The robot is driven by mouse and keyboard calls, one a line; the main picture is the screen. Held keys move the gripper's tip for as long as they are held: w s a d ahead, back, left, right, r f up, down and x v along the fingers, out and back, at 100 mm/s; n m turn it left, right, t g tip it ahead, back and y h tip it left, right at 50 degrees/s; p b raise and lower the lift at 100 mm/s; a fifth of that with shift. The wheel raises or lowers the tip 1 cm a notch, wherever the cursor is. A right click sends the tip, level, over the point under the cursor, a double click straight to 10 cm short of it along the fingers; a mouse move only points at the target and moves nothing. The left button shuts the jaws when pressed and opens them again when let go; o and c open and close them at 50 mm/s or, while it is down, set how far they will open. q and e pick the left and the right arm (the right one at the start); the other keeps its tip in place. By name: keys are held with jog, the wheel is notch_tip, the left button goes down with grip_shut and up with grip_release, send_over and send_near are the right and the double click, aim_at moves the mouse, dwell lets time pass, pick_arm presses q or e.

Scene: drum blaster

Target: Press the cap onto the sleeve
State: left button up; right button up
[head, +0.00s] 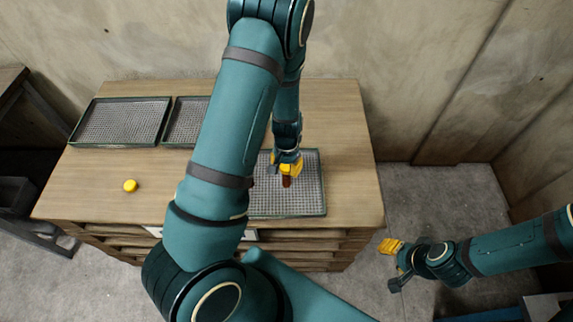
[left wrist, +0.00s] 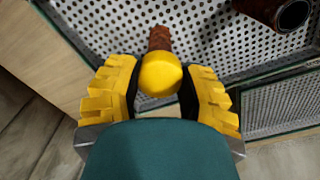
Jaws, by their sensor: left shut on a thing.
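My left gripper (head: 287,164) is over the front mesh tray, with its yellow fingers shut on a yellow-ended brown piece (left wrist: 160,73). In the left wrist view, the rounded yellow end sits between the fingers and a ridged brown part runs beyond it. The brown part (head: 287,182) shows just below the fingers in the head view. A dark hollow tube (left wrist: 292,14), possibly the sleeve, is at the top right of the left wrist view, apart from the held piece. A small round yellow cap (head: 130,186) lies on the table at left. My right gripper (head: 392,262) is empty-looking, right of the table.
The front mesh tray (head: 313,200) lies on the wooden table (head: 345,125), partly hidden by my left arm. Two more mesh trays, one at the back left (head: 122,122) and one beside it (head: 183,124), look empty. The table between them and the cap is clear.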

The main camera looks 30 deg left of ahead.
pick_arm(q)
jog(key=shift+f+b, duration=0.65)
jog(key=shift+f, duration=0.1)
dwell(1.5)
jog(key=o, duration=1.3)
jog(key=shift+o, duration=0.2)
jog(key=shift+r, duration=0.1)
jog(key=shift+r+p, duration=2.05)
jog(key=shift+r, duration=0.45)
